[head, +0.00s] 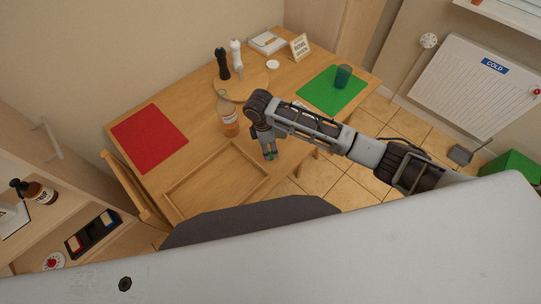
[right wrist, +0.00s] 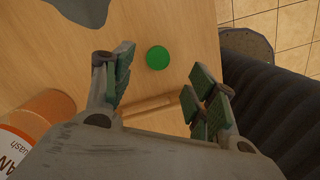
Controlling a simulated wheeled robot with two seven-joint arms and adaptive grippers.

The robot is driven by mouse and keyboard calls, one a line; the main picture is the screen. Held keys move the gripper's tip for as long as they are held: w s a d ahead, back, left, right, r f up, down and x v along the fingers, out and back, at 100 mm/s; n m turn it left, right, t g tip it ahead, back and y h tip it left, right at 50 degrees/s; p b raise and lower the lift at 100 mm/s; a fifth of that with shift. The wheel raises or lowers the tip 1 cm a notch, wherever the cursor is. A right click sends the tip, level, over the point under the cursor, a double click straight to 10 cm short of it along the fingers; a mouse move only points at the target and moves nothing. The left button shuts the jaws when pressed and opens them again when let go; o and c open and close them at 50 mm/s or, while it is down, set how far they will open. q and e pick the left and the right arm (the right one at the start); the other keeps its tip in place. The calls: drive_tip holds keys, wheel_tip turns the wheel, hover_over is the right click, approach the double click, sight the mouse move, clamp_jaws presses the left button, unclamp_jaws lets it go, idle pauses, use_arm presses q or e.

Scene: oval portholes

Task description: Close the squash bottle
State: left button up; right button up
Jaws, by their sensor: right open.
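The squash bottle (head: 229,118), clear above with orange squash and a white label below, stands on the wooden table. Its orange lower part (right wrist: 40,115) and label show at the left of the right wrist view; its top is out of that view. A round green cap (right wrist: 158,57) lies on the table in the right wrist view. My right gripper (head: 270,154) points down beside the bottle, to its right. In the right wrist view its fingers (right wrist: 160,90) are open and empty, with the cap between and beyond the tips. My left gripper is not in view.
A wooden tray (head: 176,198) lies at the table's near side. A red mat (head: 149,138) is left, and a green mat (head: 325,97) with a dark cup (head: 343,76) is right. Dark and white mills (head: 222,64) stand behind the bottle by a round board (head: 252,82).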

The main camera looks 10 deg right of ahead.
sight(271, 155)
drive_tip(key=shift+f, duration=0.35)
drive_tip(key=shift+w+d+f, duration=0.1)
drive_tip(key=shift+d+f, duration=0.05)
drive_tip(key=shift+f, duration=1.15)
drive_tip(key=shift+d+f, duration=0.15)
drive_tip(key=shift+f, duration=1.1)
drive_tip(key=c, duration=0.7)
drive_tip(key=shift+c, duration=0.2)
